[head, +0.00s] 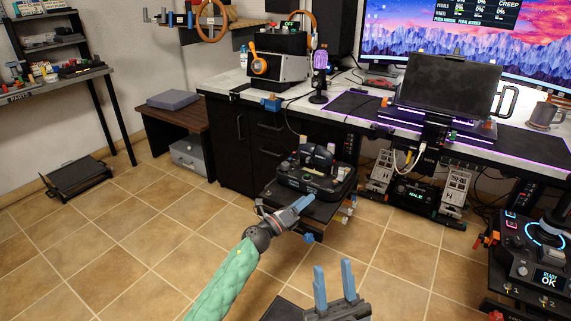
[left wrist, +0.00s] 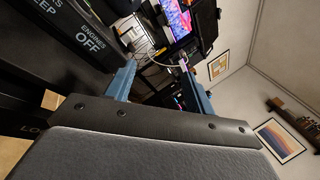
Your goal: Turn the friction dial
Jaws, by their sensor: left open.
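No dial labelled friction can be read in either view. A black throttle-like unit (head: 318,178) with a dark arched handle stands on a low stand in the middle of the head view. My left gripper (head: 306,204) is just in front of and below this unit, with its blue fingers apart and nothing seen between them. In the left wrist view the fingers (left wrist: 157,64) frame a gap, and a dark panel marked "ENGINES OFF" (left wrist: 85,30) is close at the upper left. My right gripper (head: 334,270) is at the bottom, blue fingers upright, apart and empty.
A grey box with an orange knob (head: 260,66) sits on the desk (head: 225,85). A control panel with a glowing blue ring (head: 530,245) stands at the right. A monitor (head: 447,85) and pedals (head: 380,175) are behind.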

